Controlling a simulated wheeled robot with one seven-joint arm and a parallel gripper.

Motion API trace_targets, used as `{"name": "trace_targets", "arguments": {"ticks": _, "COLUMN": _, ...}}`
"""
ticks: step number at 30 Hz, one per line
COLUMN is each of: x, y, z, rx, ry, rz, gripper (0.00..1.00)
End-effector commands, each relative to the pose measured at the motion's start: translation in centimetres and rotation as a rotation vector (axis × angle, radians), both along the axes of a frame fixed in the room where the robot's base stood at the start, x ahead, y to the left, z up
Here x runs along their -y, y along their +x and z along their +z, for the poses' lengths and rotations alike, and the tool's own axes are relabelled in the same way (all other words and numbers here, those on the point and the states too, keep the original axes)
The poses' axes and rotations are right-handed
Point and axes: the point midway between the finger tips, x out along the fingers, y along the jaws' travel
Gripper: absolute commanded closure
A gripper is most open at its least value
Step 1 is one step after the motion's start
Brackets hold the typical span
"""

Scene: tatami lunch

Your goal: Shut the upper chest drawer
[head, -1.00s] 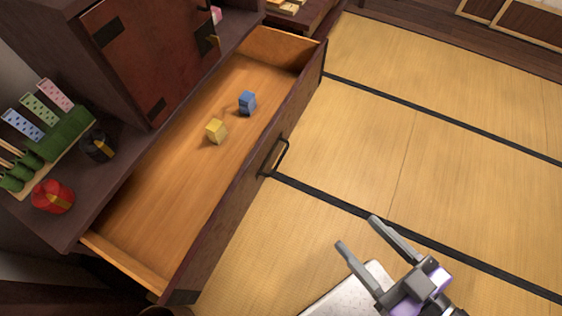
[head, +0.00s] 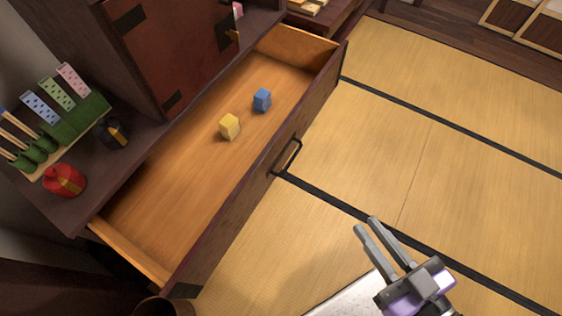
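The upper chest drawer (head: 197,187) is pulled well out of the dark wooden chest (head: 70,219). A yellow block (head: 229,126) and a blue block (head: 262,100) lie on its floor. The drawer's dark front has a black bar handle (head: 286,157) near its middle. My gripper (head: 368,224) is at the lower right, out in front of the drawer and apart from the handle. Its two fingers are close to each other, with a narrow gap and nothing seen between them.
On the chest top stand a red pouch (head: 65,180), a small black item (head: 113,132) and a green rack (head: 75,120) with patterned cards. A reddish cabinet door (head: 175,45) rises behind the drawer. Tatami floor (head: 430,150) lies clear to the right.

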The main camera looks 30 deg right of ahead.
Motion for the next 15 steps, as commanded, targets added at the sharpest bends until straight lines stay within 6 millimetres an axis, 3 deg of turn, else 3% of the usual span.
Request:
{"name": "trace_targets", "arguments": {"ticks": 5, "x": 5.2, "y": 4.3, "z": -5.5, "rx": 0.058, "ry": 0.086, "rz": -0.172, "gripper": 1.00}}
{"name": "trace_targets", "arguments": {"ticks": 9, "x": 9.8, "y": 7.0, "z": -12.4, "rx": 0.006, "ry": 0.278, "rz": -0.314, "gripper": 1.00}}
{"name": "trace_targets", "arguments": {"ticks": 15, "x": 13.9, "y": 11.2, "z": -21.9, "rx": -0.087, "ry": 0.675, "rz": -0.408, "gripper": 1.00}}
